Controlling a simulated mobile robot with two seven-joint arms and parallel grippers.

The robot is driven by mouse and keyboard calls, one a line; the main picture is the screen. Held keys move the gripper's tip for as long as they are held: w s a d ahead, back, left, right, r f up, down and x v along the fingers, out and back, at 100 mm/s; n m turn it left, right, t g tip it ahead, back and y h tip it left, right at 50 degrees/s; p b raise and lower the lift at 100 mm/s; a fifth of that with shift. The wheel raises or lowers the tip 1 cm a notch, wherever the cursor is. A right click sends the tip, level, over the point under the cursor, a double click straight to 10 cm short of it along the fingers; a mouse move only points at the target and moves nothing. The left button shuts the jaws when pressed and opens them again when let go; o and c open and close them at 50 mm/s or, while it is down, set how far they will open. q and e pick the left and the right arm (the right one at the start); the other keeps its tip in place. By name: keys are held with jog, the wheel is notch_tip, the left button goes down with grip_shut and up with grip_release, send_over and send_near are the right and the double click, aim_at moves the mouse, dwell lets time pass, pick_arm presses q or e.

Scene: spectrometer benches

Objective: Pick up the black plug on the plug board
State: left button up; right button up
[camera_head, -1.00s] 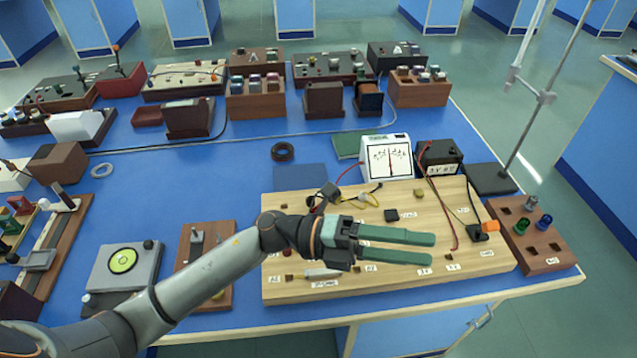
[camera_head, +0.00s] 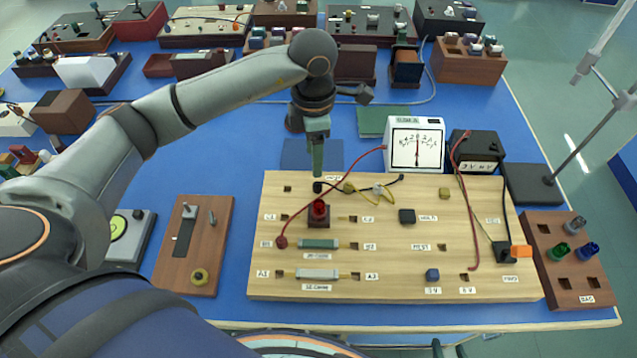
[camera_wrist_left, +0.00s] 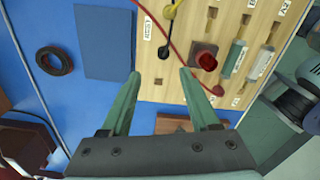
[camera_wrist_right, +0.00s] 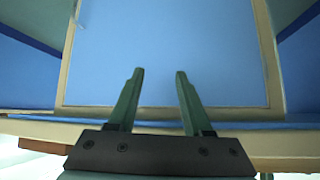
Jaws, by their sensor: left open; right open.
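The pale wooden plug board (camera_head: 380,275) lies on the blue bench. A small black plug (camera_head: 318,187) with a dark lead stands near its back left edge; it also shows in the left wrist view (camera_wrist_left: 163,52). My left gripper (camera_head: 317,165) points down just behind the small black plug. In the left wrist view its open fingers (camera_wrist_left: 160,74) are empty, with the plug ahead of them. My right gripper (camera_wrist_right: 157,75) is open and empty, facing a blue panel; it is outside the head view.
A red lamp (camera_head: 319,211) stands close in front of the plug. A red lead (camera_head: 340,180) arcs from the meter (camera_head: 416,145) over the board near it. A blue mat (camera_head: 295,152) lies behind the board. A black plug-like block with orange (camera_head: 505,251) sits at the right.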

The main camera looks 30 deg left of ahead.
aim_at(317, 184)
pick_arm(q)
jog(key=f, duration=0.5)
jog(key=f+p, duration=0.1)
jog(key=f, duration=0.1)
jog(key=shift+s+d+f, duration=0.1)
jog(key=shift+d+f, duration=0.25)
jog(key=shift+f, duration=0.05)
grip_shut()
